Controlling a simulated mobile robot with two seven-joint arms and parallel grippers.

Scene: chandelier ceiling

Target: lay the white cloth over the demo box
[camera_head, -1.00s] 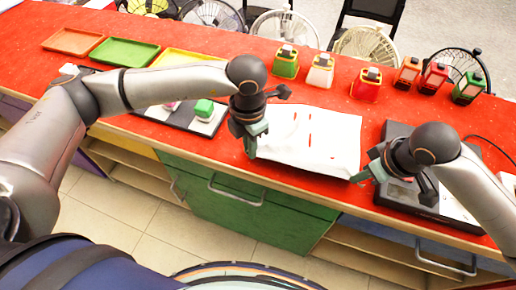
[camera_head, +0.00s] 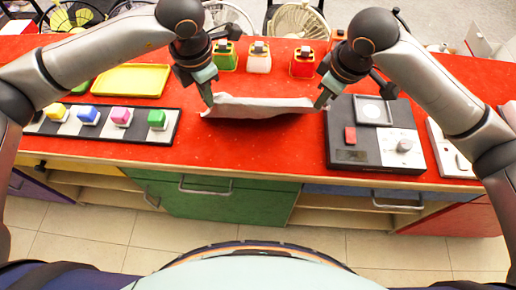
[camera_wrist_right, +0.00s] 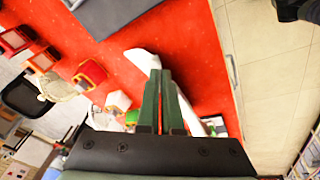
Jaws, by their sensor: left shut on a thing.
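The white cloth (camera_head: 262,106) hangs between my two grippers just above the red counter, its front edge sagging slightly. My left gripper (camera_head: 208,99) is shut on its left end. My right gripper (camera_head: 322,99) is shut on its right end. In the right wrist view my right gripper's green fingers (camera_wrist_right: 161,75) are close together, with the cloth (camera_wrist_right: 143,60) passing behind them. The dark box (camera_head: 340,156) with a red switch, a knob and a small screen, apparently the demo box, lies right of the cloth, uncovered. It also shows in the right wrist view (camera_wrist_right: 115,14).
A black strip (camera_head: 98,133) with several coloured blocks lies left of the cloth. A yellow tray (camera_head: 130,80) is behind it. Small coloured devices, including a red one (camera_head: 302,63), stand at the counter's back. The red counter (camera_head: 245,150) is clear in front of the cloth.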

